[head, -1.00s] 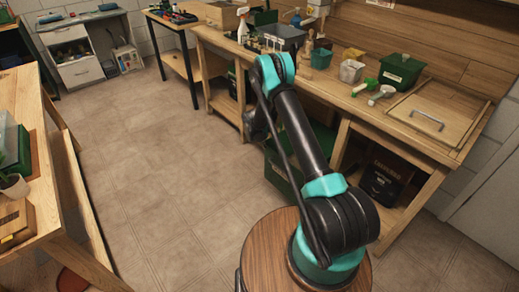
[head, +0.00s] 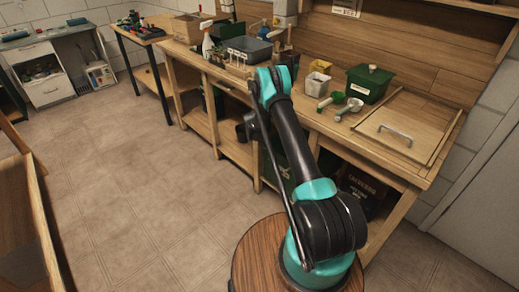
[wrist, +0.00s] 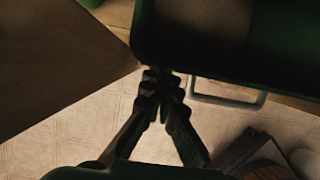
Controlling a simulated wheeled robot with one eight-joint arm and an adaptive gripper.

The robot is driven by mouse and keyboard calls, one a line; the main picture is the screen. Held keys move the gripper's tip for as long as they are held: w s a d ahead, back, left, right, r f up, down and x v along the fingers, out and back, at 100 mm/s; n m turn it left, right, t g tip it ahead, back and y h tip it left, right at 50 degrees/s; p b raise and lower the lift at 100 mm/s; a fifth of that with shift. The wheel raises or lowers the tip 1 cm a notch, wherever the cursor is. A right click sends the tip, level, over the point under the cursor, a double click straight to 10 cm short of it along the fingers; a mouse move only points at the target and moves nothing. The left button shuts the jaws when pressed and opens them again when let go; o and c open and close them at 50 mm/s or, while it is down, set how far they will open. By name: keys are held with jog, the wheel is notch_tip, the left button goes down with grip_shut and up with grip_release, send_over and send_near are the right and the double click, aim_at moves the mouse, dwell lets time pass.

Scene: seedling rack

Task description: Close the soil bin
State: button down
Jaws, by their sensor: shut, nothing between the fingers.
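A green bin (head: 300,150) shows partly behind my arm, under the workbench; I take it to be the soil bin. In the wrist view its green wall and rim (wrist: 140,32) fill the upper right, with a dark inside open to view. A metal loop handle (wrist: 228,104) sticks out below its near edge. My gripper (wrist: 160,76) is shut and empty, its fingertips by the bin's near edge, left of the handle. Whether they touch the bin cannot be told. In the head view the fingers are hidden; only the dark wrist hangs beside the bench front.
The workbench (head: 290,112) carries a small green box (head: 370,85), scoops (head: 345,106) and a wooden panel with a metal handle (head: 396,135). A dark lettered bag (head: 360,190) stands beneath it. A wooden table (head: 40,225) is at left. Open tiled floor (head: 140,190) lies between.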

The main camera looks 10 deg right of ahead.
jog(key=shift+w+d, duration=0.25)
jog(key=shift+d, duration=0.1)
jog(key=shift+d+r, duration=0.1)
